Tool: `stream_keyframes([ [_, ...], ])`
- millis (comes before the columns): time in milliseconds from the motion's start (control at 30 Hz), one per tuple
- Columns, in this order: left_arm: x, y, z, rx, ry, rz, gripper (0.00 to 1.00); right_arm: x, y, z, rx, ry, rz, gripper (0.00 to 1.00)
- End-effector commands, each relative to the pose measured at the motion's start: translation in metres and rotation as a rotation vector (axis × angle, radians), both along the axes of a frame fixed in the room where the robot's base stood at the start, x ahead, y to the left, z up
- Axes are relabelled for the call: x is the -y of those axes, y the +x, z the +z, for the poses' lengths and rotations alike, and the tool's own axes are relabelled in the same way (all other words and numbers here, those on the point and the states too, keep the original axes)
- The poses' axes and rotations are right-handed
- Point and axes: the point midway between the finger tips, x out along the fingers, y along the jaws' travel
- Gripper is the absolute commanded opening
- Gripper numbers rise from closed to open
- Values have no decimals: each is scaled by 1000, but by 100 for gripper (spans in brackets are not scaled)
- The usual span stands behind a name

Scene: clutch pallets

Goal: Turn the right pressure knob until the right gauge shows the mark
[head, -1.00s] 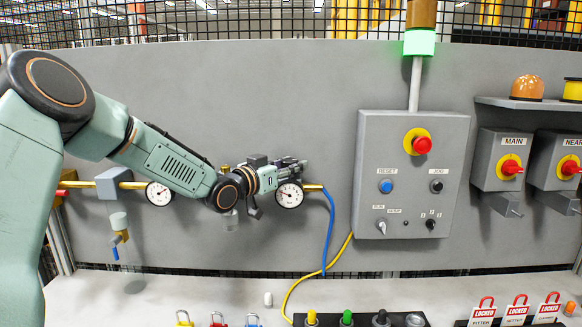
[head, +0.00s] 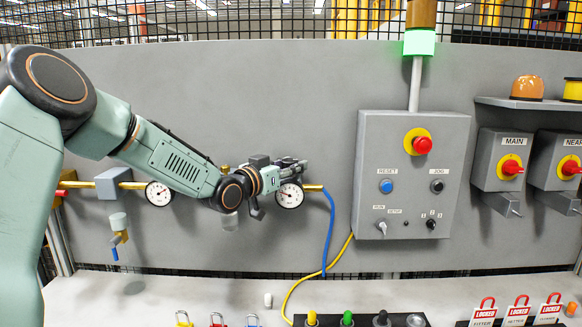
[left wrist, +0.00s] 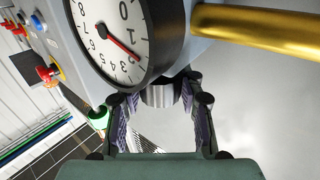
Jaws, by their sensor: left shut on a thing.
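The right gauge (head: 290,195) is a white dial in a black rim on the panel. It also fills the upper left of the left wrist view (left wrist: 115,45), tilted, with its red needle pointing near the 2. I cannot make out a separate target mark on the dial. My left gripper (head: 292,168) is at the top of this gauge. In the left wrist view my left gripper (left wrist: 160,98) is shut on the ridged grey right pressure knob (left wrist: 159,95), one finger on each side. The knob is hidden behind the gripper in the head view. My right gripper is not in view.
The left gauge (head: 159,193) sits beside my left forearm. A brass pipe (left wrist: 265,27) runs close by the gripper. A blue hose (head: 329,235) hangs right of the right gauge, and a grey control box (head: 400,160) stands beyond it. The panel above is clear.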

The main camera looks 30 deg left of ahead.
Motion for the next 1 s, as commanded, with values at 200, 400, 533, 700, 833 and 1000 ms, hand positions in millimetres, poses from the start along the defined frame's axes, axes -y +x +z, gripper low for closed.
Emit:
stream_keyframes([
  [200,2,-1,-8,-18,-2,6,6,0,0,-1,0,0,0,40],
  [400,2,-1,-8,-18,-3,15,6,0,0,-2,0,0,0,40],
  [533,2,-1,-8,-18,-3,20,6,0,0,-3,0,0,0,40],
  [700,2,-1,-8,-18,-2,28,6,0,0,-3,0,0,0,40],
  [833,2,-1,-8,-18,-2,33,6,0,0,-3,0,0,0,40],
  [1000,2,-1,-8,-17,-3,39,6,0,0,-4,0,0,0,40],
])
